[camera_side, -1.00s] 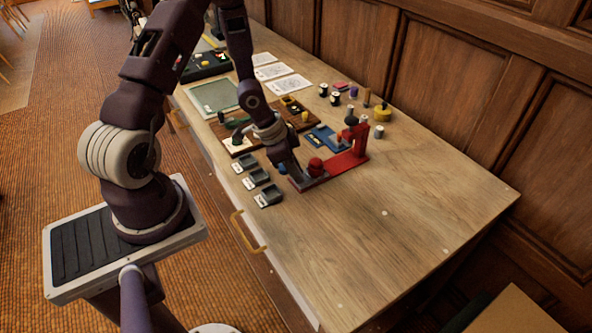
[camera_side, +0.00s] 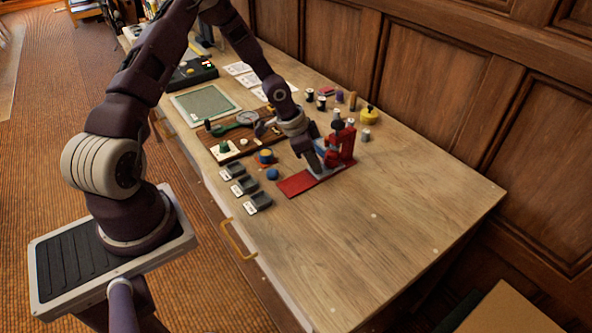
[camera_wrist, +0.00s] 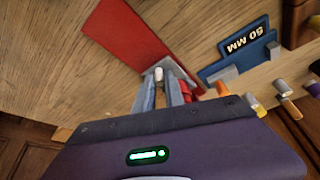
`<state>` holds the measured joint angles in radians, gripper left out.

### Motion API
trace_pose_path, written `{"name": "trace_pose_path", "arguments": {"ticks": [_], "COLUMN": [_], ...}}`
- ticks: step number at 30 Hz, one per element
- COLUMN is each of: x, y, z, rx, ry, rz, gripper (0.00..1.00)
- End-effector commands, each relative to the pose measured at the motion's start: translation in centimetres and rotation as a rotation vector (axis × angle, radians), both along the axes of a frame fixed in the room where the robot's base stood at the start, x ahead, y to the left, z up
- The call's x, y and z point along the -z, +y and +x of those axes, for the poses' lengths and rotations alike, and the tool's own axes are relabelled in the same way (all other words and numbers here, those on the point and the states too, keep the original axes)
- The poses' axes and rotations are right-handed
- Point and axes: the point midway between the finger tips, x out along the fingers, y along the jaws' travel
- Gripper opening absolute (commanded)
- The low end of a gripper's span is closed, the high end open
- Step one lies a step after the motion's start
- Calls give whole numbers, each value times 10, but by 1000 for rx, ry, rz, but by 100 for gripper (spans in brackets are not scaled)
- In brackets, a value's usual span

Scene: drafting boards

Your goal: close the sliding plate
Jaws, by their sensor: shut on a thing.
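The red fixture has a long flat base (camera_side: 297,184) and an upright stand (camera_side: 348,143) at its far right end. The base also shows in the wrist view (camera_wrist: 128,42). A grey sliding plate (camera_side: 322,172) is partly visible on the base, close to the upright, and a red part (camera_side: 332,158) shows beside my gripper. My gripper (camera_side: 325,164) is low over the fixture, shut on a small part of the sliding plate. In the wrist view my gripper (camera_wrist: 160,85) hides most of what it holds; a pale tip shows between the fingers.
A blue "50 MM" block (camera_wrist: 240,52) lies beside the fixture. A blue ball (camera_side: 272,174) and several small grey trays (camera_side: 258,203) are to the left. Spools, and a yellow round item (camera_side: 369,114), stand behind. The front right table is clear.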

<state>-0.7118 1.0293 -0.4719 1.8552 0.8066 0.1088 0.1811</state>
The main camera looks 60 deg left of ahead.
Motion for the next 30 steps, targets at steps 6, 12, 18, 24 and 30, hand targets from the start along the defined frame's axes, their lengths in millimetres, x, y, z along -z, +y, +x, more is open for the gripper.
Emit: {"name": "trace_pose_path", "arguments": {"ticks": [6,12,18,24,30], "x": [0,-1,-1,-1,-27], "y": [0,0,0,0,6], "z": [14,16,15,14,4], "rx": [-2,-2,-2,-2,-4], "ry": [1,-4,-4,-1,-3], "rz": [-2,-2,-2,-1,-1], "gripper": [0,0,36,36,36]}}
